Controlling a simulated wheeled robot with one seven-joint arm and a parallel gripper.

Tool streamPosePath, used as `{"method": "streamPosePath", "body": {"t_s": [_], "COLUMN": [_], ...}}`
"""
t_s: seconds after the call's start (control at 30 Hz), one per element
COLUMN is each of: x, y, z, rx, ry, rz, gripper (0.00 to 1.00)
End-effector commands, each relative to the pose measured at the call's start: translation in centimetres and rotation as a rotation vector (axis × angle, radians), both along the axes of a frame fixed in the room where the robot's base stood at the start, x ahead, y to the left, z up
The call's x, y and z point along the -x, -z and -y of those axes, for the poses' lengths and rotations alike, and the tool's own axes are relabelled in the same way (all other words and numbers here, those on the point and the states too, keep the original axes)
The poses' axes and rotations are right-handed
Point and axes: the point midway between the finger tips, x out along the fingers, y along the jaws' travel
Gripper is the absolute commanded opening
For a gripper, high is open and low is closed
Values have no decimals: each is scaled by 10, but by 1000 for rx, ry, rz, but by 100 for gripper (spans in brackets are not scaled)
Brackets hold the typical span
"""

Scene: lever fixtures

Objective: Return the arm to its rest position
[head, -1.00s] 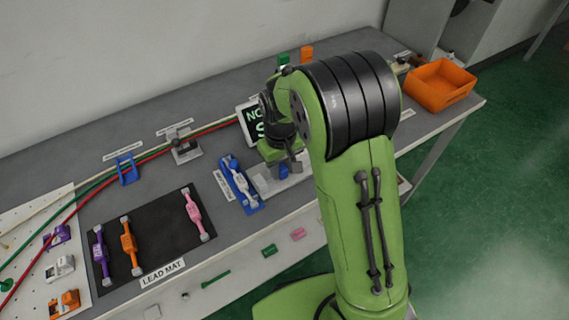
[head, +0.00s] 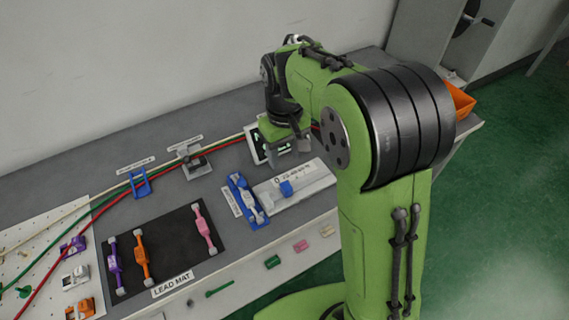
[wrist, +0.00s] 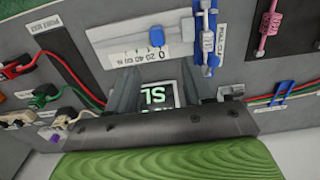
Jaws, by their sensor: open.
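My green arm (head: 385,205) is bent at a large black-banded joint and reaches over the bench. My gripper (head: 285,152) hangs above the bench in front of the dark display sign, partly hidden by its own wrist. In the wrist view my gripper (wrist: 155,88) is open, its two grey fingers apart with the sign's green and white lettering between them. Nothing is held. The slider plate (head: 308,188) with a blue knob (head: 286,187) and a number scale lies just in front of the gripper, apart from it.
A blue lever fixture (head: 245,200) stands left of the plate. A black lead mat (head: 180,240) holds purple, orange and pink leads. Red, green and cream cables run along the bench. An orange bin (head: 462,103) is partly behind my arm. A dark strip (wrist: 73,62) has plugs nearby.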

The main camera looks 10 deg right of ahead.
Motion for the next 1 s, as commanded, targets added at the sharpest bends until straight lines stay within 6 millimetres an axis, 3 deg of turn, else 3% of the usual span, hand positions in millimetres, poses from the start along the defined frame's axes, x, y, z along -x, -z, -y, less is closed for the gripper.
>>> {"method": "streamPosePath", "body": {"t_s": [0.03, 0.13, 0.63, 0.7, 0.77, 0.83, 1.0], "x": [-1, 0, 0, 4, 15, 39, 116], "y": [-11, -20, -21, -28, -44, -73, -127], "z": [0, 0, 0, 2, 7, 16, 38], "rx": [-1, 0, 0, -4, -14, -31, -66], "ry": [0, 0, 0, 8, 27, 65, 173], "rz": [2, 1, 0, 12, 40, 98, 265], "gripper": [51, 51, 51, 51, 51, 51, 51]}}
